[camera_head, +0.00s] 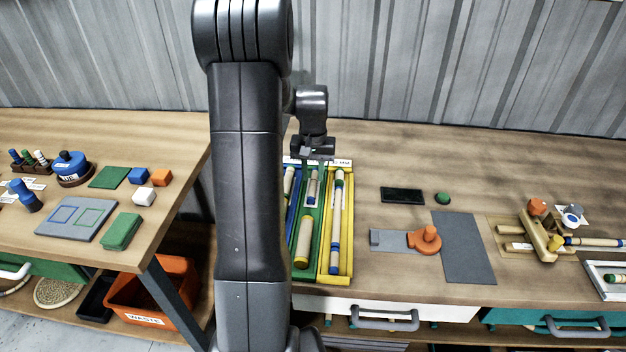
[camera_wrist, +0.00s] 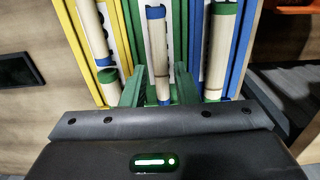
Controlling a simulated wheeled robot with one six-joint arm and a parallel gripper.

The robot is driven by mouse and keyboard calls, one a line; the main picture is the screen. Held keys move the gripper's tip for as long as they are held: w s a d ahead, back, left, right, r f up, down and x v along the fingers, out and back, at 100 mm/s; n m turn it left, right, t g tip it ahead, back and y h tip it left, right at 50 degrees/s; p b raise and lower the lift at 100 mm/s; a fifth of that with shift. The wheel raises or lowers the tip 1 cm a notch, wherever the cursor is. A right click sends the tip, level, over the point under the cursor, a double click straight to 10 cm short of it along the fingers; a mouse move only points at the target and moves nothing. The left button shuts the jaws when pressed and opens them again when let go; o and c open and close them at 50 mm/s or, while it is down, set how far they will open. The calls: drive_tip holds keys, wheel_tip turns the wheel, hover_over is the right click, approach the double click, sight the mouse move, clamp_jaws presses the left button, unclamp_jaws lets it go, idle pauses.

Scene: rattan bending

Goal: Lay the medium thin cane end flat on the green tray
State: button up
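The green tray (camera_head: 318,266) is the middle one of three long narrow trays on the bench. My gripper (camera_head: 313,158) is over the tray's far end, pointing down. Its fingers (camera_wrist: 160,80) stand either side of the cane end, apparently with narrow gaps. Whether the cane end fully touches the tray floor is hard to see. A thicker pale cane (camera_head: 303,242) lies in the tray's near part.
A yellow tray (camera_head: 347,262) with long canes adjoins on the right. A blue tray (camera_head: 291,215) is on the left, partly hidden by my arm. A dark flat box (camera_head: 402,195) and an orange clamp piece (camera_head: 426,240) stand further right, with bare bench between.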

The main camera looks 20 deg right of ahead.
sight(313, 184)
wheel_tip(313, 184, up, 9)
idle(0.3)
